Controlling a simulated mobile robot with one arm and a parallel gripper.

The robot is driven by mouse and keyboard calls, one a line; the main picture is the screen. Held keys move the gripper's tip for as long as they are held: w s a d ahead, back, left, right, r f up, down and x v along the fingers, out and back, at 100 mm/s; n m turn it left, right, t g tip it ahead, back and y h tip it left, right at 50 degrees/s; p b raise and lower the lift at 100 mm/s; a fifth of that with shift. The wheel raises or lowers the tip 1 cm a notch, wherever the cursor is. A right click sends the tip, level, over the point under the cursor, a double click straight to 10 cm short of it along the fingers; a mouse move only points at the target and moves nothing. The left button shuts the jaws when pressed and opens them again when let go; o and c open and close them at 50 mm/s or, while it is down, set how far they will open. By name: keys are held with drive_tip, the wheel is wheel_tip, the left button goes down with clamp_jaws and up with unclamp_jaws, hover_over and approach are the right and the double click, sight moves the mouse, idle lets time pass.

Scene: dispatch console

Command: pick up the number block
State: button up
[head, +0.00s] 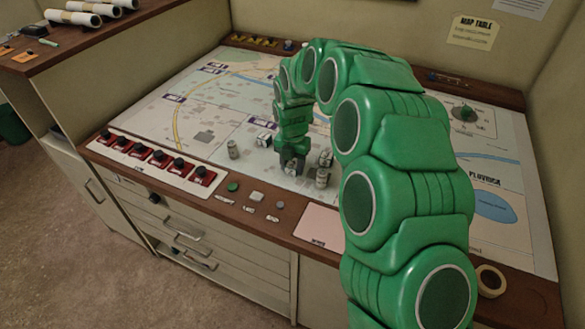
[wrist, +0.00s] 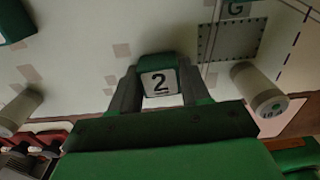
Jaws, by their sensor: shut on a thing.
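The number block (wrist: 158,82) is green with a white face bearing a black 2. In the wrist view it sits between the two grey fingers of my gripper (wrist: 158,92), which is shut on it. In the head view my gripper (head: 291,166) points down at the map table (head: 225,110), close to its surface near the front middle. The block is mostly hidden by the fingers there. I cannot tell whether it touches the table.
A grey cylinder (head: 232,149) and a small block (head: 265,139) stand left of my gripper. Red switches (head: 155,158) line the front left edge. A tape roll (head: 490,281) lies at the right.

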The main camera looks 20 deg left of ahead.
sight(293, 166)
drive_tip(key=shift+r, duration=1.65)
drive_tip(key=shift+s+d+r, duration=0.2)
drive_tip(key=shift+s+r, duration=0.05)
drive_tip(key=shift+r, duration=0.05)
drive_tip(key=s+d+r, duration=0.8)
drive_tip(key=s+r, duration=0.1)
drive_tip(key=s, duration=0.1)
drive_tip(key=shift+s, duration=0.35)
drive_tip(key=shift+d, duration=0.1)
